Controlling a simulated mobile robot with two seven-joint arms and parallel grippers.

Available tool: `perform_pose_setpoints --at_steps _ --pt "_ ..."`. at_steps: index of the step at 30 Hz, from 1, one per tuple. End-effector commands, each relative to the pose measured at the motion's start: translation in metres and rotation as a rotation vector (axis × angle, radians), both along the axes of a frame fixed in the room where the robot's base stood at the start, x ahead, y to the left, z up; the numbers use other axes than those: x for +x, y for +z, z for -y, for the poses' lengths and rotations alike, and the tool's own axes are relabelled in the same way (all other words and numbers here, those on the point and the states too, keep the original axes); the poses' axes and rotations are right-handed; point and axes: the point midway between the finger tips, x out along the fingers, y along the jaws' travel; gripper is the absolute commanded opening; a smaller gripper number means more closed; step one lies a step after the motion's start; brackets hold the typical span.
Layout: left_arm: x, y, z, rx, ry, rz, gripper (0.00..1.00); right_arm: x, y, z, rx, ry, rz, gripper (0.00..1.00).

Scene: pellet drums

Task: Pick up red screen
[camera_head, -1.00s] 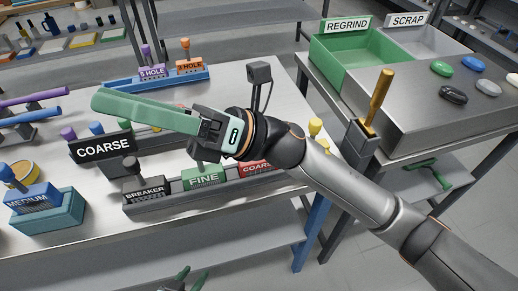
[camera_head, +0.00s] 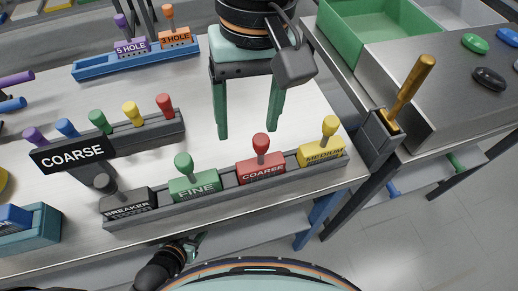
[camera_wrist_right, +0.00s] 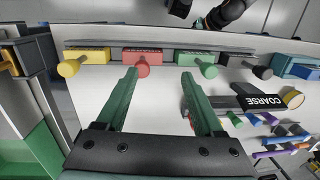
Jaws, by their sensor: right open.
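The red screen, labelled COARSE (camera_head: 262,173), stands in the grey front rack with its round-topped red handle up, between the green FINE screen (camera_head: 194,189) and the yellow MEDIUM screen (camera_head: 322,153). My right gripper (camera_head: 248,132) points down, open and empty, behind the rack. Its two green fingers are apart. In the right wrist view the red screen (camera_wrist_right: 137,54) lies ahead of the fingertips, slightly left of the gap between them. My left gripper (camera_head: 193,245) is partly visible low at the table's front edge; its jaws are unclear.
The black BREAKER screen (camera_head: 127,203) fills the rack's left end. A row of coloured handles stands behind the COARSE sign (camera_head: 72,157). A blue rack (camera_head: 140,59) is farther back. A holder with a gold handle (camera_head: 411,85) stands right, by the green bin (camera_head: 372,30).

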Motion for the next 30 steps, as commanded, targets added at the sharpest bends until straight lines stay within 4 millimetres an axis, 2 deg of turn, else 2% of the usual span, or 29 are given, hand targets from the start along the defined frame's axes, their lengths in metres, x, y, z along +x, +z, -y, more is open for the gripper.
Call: perform_pose_setpoints --at_steps 3,6,15,23,30 --pt "0.0 -0.001 0.0 0.0 0.0 0.0 0.5 0.013 0.007 0.015 -0.059 0.024 0.073 0.69" --pt "0.0 -0.001 0.0 0.0 0.0 0.0 0.5 0.015 0.003 0.019 -0.077 0.031 0.088 0.69" --pt "0.0 -0.001 0.0 0.0 0.0 -0.001 0.5 0.015 -0.049 0.019 -0.078 0.033 0.085 0.69" --pt "0.0 0.0 0.0 0.0 0.0 -0.001 0.5 0.015 -0.069 0.018 -0.075 0.032 0.086 0.69" --pt "-0.001 0.003 0.0 0.0 0.0 -0.001 0.5 0.015 -0.103 0.017 -0.076 0.032 0.085 0.69"
